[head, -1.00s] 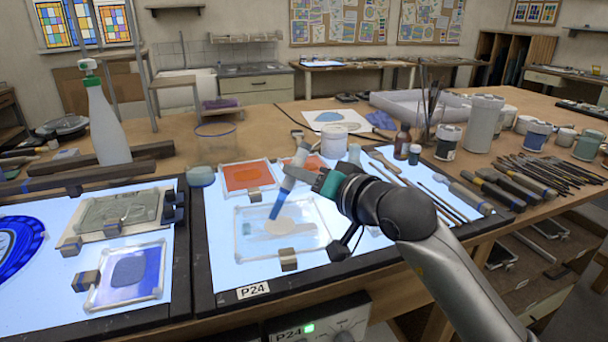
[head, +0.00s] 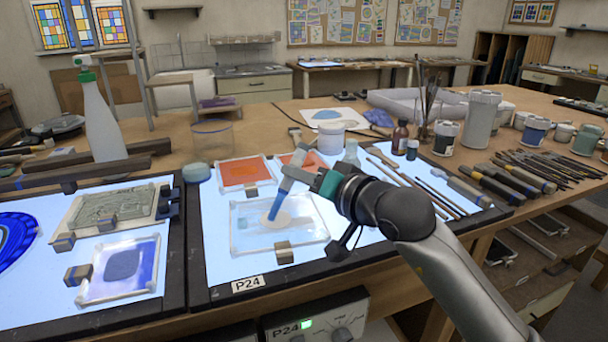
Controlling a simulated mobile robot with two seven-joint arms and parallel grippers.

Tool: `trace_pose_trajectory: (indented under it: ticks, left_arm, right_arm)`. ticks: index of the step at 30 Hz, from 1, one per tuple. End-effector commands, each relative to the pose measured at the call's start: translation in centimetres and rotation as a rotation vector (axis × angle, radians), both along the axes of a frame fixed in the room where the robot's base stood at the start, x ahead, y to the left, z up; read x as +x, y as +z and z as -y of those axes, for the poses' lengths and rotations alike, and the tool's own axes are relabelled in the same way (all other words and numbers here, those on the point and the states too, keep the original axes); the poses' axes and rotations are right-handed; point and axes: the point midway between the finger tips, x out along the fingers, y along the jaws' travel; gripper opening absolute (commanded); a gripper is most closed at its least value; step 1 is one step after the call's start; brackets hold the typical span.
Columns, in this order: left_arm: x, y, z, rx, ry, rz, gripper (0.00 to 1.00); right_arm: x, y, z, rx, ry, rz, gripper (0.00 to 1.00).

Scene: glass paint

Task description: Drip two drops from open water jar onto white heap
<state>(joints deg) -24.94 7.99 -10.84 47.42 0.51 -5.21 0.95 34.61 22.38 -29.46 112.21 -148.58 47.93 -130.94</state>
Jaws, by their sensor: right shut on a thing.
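The white heap (head: 290,223) is a pale oval patch on a clear glass pane (head: 313,237) on the light table. My right gripper (head: 303,181) is shut on a slender tool (head: 277,204), pale at the top and blue at its lower end, which looks like a dropper. The tool is tilted, its blue end at the left edge of the heap; I cannot tell whether it touches. No falling drop shows. A clear open jar (head: 213,138) stands behind the light table, and a small clear vessel (head: 352,154) stands behind my gripper. I cannot tell which holds the water. My left gripper is not in view.
An orange pane (head: 243,172) lies behind the clear pane. Small blocks (head: 284,252) sit at pane edges. A white tub (head: 331,138) and brown bottle (head: 400,138) stand behind. Brushes and tools lie to the right. A spray bottle (head: 98,120) stands at left.

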Motion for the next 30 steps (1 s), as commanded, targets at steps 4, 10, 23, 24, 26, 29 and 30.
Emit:
trace_pose_trajectory:
  ticks: [4,10,23,24,26,29,30]
  left_arm:
    - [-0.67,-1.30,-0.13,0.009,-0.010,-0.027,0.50]
    - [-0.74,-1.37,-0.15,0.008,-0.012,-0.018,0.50]
    - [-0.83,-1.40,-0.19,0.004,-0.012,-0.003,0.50]
    - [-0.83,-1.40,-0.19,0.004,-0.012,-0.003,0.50]
    - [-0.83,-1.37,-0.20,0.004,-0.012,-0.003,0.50]
    - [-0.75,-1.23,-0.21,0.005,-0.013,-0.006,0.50]
    - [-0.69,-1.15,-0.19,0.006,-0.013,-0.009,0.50]
  right_arm:
    - [0.00,-0.87,-0.01,0.000,0.000,0.002,0.00]
    - [0.00,-1.07,-0.01,0.000,0.000,0.002,0.00]
    - [0.00,-1.26,-0.01,-0.001,0.000,0.001,0.00]
    - [0.00,-1.26,-0.01,-0.001,0.000,0.001,0.00]
    - [0.00,-1.23,-0.01,-0.001,0.000,0.001,0.00]
    - [0.00,-0.88,0.00,-0.001,0.000,0.001,0.00]
    - [0.01,-0.63,0.01,0.000,0.000,0.001,0.00]
